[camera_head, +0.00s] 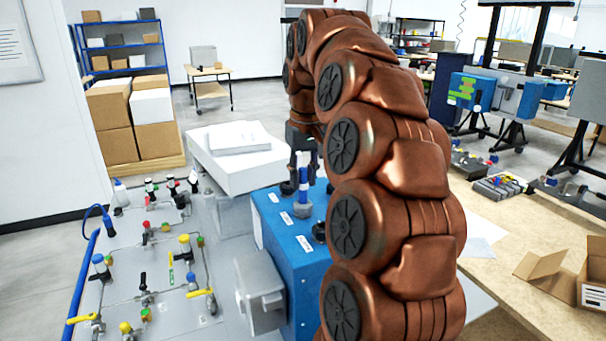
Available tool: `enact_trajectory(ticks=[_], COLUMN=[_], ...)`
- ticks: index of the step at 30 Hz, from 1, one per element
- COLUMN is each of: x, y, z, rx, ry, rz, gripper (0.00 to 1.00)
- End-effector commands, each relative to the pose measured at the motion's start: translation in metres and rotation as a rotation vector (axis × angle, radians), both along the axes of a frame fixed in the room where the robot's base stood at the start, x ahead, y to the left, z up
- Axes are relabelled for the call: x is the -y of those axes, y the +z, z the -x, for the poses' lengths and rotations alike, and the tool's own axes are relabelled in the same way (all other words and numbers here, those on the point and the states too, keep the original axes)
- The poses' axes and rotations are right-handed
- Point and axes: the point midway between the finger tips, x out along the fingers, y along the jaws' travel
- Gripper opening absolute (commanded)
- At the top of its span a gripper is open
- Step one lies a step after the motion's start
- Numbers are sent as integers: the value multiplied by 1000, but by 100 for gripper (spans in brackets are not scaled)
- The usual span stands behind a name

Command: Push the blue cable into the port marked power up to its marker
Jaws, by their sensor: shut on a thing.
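The blue cable (304,196) stands upright over the top of the blue analyser box (285,255), with a white band on it below my gripper. Its lower end is at a grey round port (303,210); how deep it sits inside I cannot tell. My gripper (302,165) is dark, points down, and is shut on the upper part of the cable. My arm partly hides the right side of the box. Small white labels (286,218) lie beside the ports, too small to read.
Dark ports (287,188) and (319,231) flank the grey one. A grey panel with valves and fittings (150,270) lies left. A white box with papers (238,155) stands behind. A wooden bench (510,240) with an open carton (560,270) is right.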

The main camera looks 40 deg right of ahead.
Motion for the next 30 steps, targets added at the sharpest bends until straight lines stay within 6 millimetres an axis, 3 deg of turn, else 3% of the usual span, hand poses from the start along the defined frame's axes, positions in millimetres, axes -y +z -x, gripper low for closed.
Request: enact_trajectory(ticks=[30], x=[0], y=[-30], z=[1], rx=[-2], ry=[0], rz=[0], gripper=[0])
